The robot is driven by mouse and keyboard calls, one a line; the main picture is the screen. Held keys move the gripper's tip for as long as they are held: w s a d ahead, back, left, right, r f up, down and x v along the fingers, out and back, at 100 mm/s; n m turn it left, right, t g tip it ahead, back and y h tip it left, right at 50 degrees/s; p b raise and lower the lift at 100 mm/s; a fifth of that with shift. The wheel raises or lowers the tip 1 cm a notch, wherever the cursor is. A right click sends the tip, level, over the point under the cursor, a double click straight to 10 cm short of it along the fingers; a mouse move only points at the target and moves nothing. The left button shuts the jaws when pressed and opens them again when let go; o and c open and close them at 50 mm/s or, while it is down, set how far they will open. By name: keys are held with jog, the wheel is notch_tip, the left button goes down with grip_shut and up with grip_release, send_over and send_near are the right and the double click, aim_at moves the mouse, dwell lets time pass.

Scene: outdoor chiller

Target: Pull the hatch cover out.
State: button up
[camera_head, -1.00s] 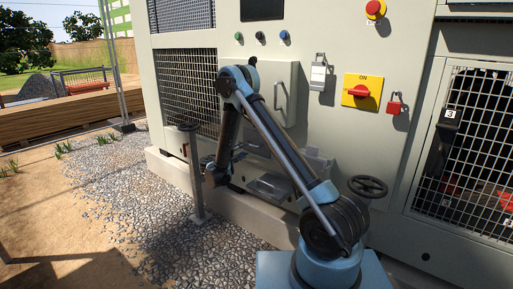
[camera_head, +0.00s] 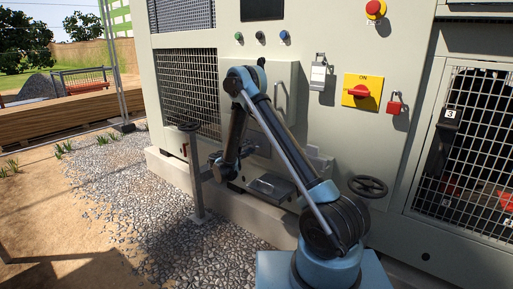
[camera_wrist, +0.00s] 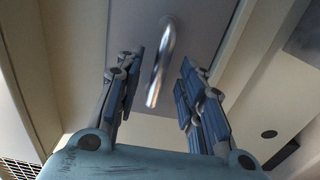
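The hatch cover looks to be the pale raised panel (camera_head: 290,78) on the cabinet front, with an upright bar handle; my arm hides part of it. In the wrist view, a shiny metal handle (camera_wrist: 160,65) stands out from a grey panel (camera_wrist: 205,22). My gripper (camera_wrist: 158,62) is open, with one blue-grey finger on each side of the handle. Gaps show between the handle and both fingers, so it is not gripped.
A grey post (camera_head: 195,175) stands left of my forearm. A grey ledge-like part (camera_head: 270,188) sits low on the cabinet, with a black handwheel (camera_head: 367,186) to its right. Gravel (camera_head: 140,215) lies open at left.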

grip_shut()
jog(key=shift+s+a, duration=0.45)
jog(key=shift+s, duration=0.15)
dwell(0.5)
jog(key=shift+v, duration=1.5)
jog(key=shift+c, duration=1.9)
grip_release()
grip_shut()
jog(key=shift+d, duration=0.1)
